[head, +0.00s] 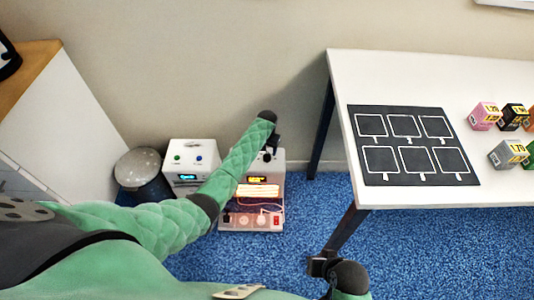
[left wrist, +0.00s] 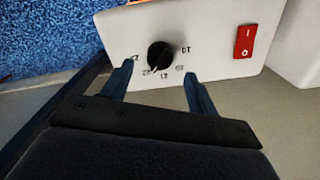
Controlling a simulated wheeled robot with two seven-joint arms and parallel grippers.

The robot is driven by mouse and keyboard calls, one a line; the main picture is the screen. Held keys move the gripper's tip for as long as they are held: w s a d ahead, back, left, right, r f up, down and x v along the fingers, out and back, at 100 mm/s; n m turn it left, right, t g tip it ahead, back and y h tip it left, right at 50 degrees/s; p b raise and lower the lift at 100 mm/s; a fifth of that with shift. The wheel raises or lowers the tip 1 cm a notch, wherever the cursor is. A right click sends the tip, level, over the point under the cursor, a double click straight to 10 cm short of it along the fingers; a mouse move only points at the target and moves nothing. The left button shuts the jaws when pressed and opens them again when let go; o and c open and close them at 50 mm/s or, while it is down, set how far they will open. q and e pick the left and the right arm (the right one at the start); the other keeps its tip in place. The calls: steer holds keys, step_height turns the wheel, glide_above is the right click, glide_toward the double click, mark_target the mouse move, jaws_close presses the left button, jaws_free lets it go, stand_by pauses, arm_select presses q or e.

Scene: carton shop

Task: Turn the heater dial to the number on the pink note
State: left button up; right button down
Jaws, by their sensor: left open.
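The heater (head: 256,190), a white box with glowing orange bars and a small lit display, stands on the blue floor. Its black dial (left wrist: 160,55) shows in the left wrist view on a white panel, ringed by small upside-down numbers too blurred to read surely. A light mark on the dial points to the lower left. My left gripper (left wrist: 160,88) is open, with its fingers on either side of the dial's near edge; I cannot tell whether they touch it. I see no pink note.
A red switch (left wrist: 243,42) is beside the dial. A second white box (head: 190,165) and a grey-topped round bin (head: 136,168) stand left of the heater. A white table (head: 335,85) at right holds a black mat (head: 400,195) and several small cartons (head: 485,115).

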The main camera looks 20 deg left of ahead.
arm_select(q)
steer(key=shift+r, duration=1.45)
